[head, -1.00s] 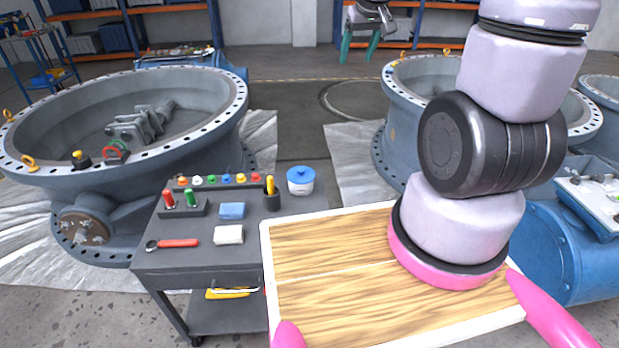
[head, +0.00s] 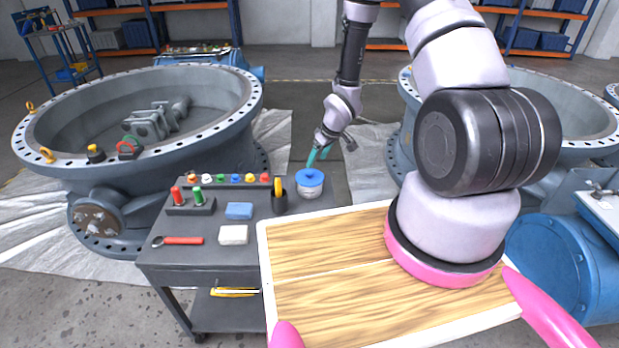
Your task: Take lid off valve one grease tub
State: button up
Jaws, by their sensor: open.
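The grease tub (head: 311,190) is a white tub at the back right corner of the dark tool cart. Its blue lid (head: 310,177) is on it, with a small knob on top. My gripper (head: 318,157) has teal fingers and is open. It reaches down just behind and above the lid, with the fingertips close to the knob. I cannot tell whether the fingers touch the lid.
The cart top (head: 188,257) also holds a red wrench (head: 178,241), blue and white cloths, red and green bottles, colored caps and a cup with a yellow tool (head: 279,195). Large valve bodies (head: 140,130) stand left and right. My wooden deck is in front.

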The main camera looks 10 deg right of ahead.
aim_at(310, 172)
jog(key=x, duration=0.7)
jog(key=shift+w+a+f, duration=0.15)
jog(key=shift+w+f, duration=0.1)
jog(key=shift+w, duration=0.05)
grip_shut()
